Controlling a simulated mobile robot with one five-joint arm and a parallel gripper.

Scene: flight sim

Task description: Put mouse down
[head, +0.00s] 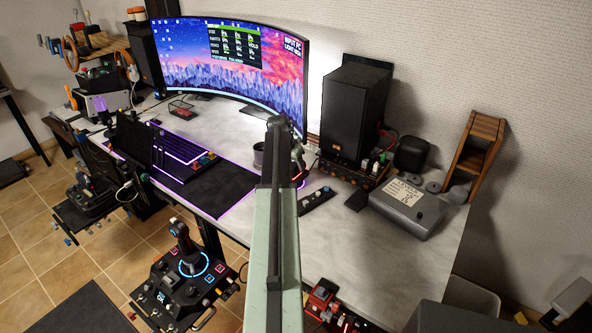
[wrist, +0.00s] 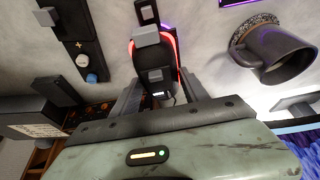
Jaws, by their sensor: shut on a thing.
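The mouse (wrist: 153,62) is dark with a red glowing edge and grey buttons. It sits between the two grey fingers of my gripper (wrist: 160,88) in the wrist view. My gripper is shut on it. In the head view my arm hides most of the gripper, and only a dark part with a red glow (head: 297,163) shows beside the arm, over the desk (head: 400,255). I cannot tell whether the mouse touches the desk top.
A dark mug (wrist: 280,55) stands on a speckled coaster beside the mouse. A black button strip (head: 316,200) lies on the other side. A speaker (head: 352,115), a grey box (head: 405,208) and a black mat (head: 225,188) are nearby. The desk's front right is clear.

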